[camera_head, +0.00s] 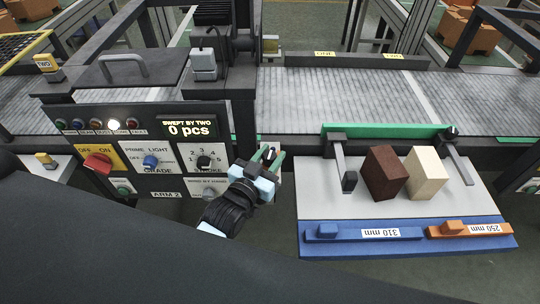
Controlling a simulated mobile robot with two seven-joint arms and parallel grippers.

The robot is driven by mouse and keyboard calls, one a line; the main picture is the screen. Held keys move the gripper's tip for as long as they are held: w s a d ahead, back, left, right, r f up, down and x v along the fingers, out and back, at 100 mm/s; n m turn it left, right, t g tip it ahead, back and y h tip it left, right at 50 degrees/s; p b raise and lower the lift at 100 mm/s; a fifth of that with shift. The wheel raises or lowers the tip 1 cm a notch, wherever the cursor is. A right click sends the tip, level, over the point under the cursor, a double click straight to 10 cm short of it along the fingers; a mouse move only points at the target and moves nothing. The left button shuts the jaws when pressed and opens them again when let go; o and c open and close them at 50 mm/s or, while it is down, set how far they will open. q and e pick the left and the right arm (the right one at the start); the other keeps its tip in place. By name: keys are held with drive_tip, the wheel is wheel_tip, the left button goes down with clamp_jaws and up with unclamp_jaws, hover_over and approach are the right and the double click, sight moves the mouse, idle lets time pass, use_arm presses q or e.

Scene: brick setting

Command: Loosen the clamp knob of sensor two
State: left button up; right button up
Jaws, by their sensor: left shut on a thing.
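My left gripper (269,154) is beside the right edge of the control panel, in front of the conveyor's near edge. Its fingers are shut on a small dark thing, perhaps a knob; the fingers hide most of it. No clamp knob is clearly marked. My right gripper is not in view.
The control panel (140,188) has a red switch, a blue knob, a black knob and a display reading 0 pcs. Right of the gripper, a pale board (330,205) bears a brown block (384,172), a cream block (426,172) and metal arms. Blue and orange gauges lie along its front.

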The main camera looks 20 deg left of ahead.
sight(266, 162)
use_arm(q)
drive_tip(key=shift+r, duration=0.1)
drive_tip(key=o, duration=1)
drive_tip(key=shift+c, duration=0.2)
drive_tip(key=b+v, duration=0.1)
drive_tip(key=v, duration=0.6)
drive_tip(key=shift+s, duration=0.15)
drive_tip(key=shift+s+a, duration=0.1)
drive_tip(key=shift+s, duration=0.2)
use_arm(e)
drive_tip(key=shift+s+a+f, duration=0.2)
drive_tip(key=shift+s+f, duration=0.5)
